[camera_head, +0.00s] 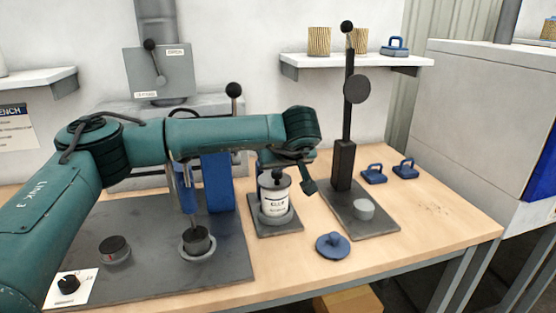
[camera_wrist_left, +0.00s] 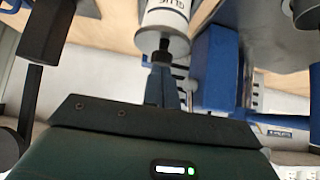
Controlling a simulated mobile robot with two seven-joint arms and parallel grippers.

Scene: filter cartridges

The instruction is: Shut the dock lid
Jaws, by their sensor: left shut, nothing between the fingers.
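The dock (camera_head: 378,224) is a dark base plate with a small grey cup. Its lid seems to be the black hinged bar (camera_head: 349,120) with a round disc and ball knob; it stands upright, open, above the base. The bar also shows at the left of the upside-down left wrist view (camera_wrist_left: 31,95). My left gripper (camera_wrist_left: 163,72) is shut and empty, close to the black nozzle of the glue can (camera_wrist_left: 165,22); whether they touch is unclear. In the head view the gripper is left of the lid, apart from it, its fingertips hard to make out. My right gripper is not in view.
The glue can (camera_head: 276,201) stands in a holder left of the dock. A blue knobbed disc (camera_head: 332,245) lies in front. Two blue handled pieces (camera_head: 374,174) lie right of the bar. A shelf (camera_head: 356,64) is behind. The table's right front is clear.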

